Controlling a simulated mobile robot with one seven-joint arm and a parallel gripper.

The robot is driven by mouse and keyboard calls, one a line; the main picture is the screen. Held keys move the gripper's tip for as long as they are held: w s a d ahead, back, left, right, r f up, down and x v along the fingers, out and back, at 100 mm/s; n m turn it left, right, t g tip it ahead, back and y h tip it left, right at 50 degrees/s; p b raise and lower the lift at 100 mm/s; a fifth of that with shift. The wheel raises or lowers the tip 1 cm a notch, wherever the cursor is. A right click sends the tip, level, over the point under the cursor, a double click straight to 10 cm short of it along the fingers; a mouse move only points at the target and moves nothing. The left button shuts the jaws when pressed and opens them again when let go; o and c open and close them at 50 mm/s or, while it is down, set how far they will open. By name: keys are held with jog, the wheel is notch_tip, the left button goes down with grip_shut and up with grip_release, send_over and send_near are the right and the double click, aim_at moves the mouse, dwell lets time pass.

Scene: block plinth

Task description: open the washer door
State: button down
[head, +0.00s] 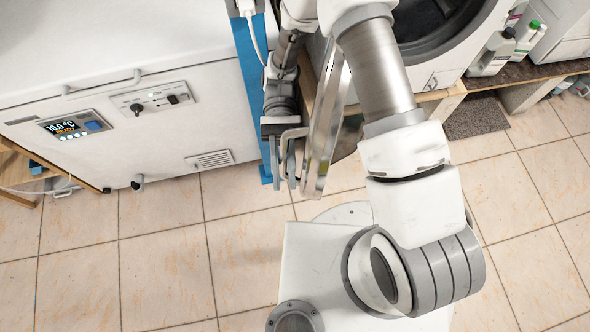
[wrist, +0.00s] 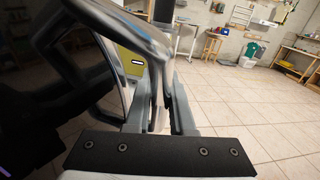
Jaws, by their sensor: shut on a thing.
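The washer (head: 440,78) stands at the top of the head view, its dark round opening (head: 430,25) partly uncovered. The washer door (head: 322,130) shows nearly edge-on as a metallic ring, swung out from the front of the washer. In the wrist view its grey rim (wrist: 125,27) and dark glass fill the upper left. My gripper (head: 287,165) is at the door's outer left side, shut on the door. In the wrist view the fingers (wrist: 168,110) reach up to the rim; the exact contact is partly hidden.
A white freezer-like cabinet (head: 120,130) with a display stands at left, close beside my gripper. A blue post (head: 250,70) is between them. Bottles (head: 495,52) stand on a shelf at right. Tiled floor (head: 160,250) is clear in front.

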jog(key=shift+w+a, duration=0.2)
jog(key=shift+a, duration=0.25)
jog(key=c, duration=1.1)
grip_release()
jog(key=shift+o, duration=0.2)
jog(key=w+a, duration=0.1)
jog(key=w, duration=0.6)
jog(key=shift+w+b, duration=0.25)
jog(key=shift+b, duration=0.1)
